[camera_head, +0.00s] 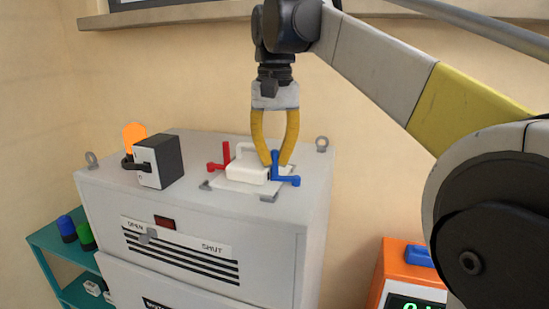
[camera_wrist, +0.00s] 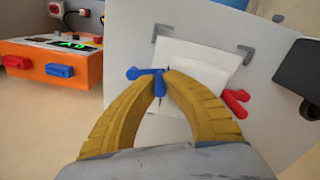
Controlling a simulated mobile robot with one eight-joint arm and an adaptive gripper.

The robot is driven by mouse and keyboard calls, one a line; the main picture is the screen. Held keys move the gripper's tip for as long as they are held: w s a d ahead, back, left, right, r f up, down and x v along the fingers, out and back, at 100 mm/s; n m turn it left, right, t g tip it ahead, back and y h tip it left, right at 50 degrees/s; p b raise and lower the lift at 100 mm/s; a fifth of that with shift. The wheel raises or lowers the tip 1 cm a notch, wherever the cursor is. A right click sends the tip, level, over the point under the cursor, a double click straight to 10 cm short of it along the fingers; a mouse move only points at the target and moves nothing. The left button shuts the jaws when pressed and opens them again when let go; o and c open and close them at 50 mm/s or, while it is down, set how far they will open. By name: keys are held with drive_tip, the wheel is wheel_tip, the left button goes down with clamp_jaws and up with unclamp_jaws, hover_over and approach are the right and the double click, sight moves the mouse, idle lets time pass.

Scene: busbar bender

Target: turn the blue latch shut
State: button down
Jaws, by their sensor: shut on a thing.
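The blue latch (camera_head: 284,178) stands on top of the grey cabinet, at the right end of a white block (camera_head: 248,171). It also shows in the wrist view (camera_wrist: 158,86), between the fingertips. My gripper (camera_head: 276,158) points down with its yellow fingers closed in on the blue latch; in the wrist view the fingertips (camera_wrist: 160,82) pinch its upright part. A blue arm of the latch sticks out to one side. A red latch (camera_head: 222,160) is at the block's left end and also shows in the wrist view (camera_wrist: 236,102), apart from my fingers.
A dark box (camera_head: 158,162) with an orange lamp (camera_head: 134,136) stands left on the grey cabinet (camera_head: 290,235). An orange unit (camera_head: 385,272) with a green display is at lower right. A teal shelf (camera_head: 58,250) holds blue and green items at left.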

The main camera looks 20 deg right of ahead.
drive_tip(key=c, duration=1.4)
unclamp_jaws()
wheel_tip(320, 180, up, 8)
drive_tip(key=shift+f, duration=0.25)
drive_tip(key=shift+c, duration=0.5)
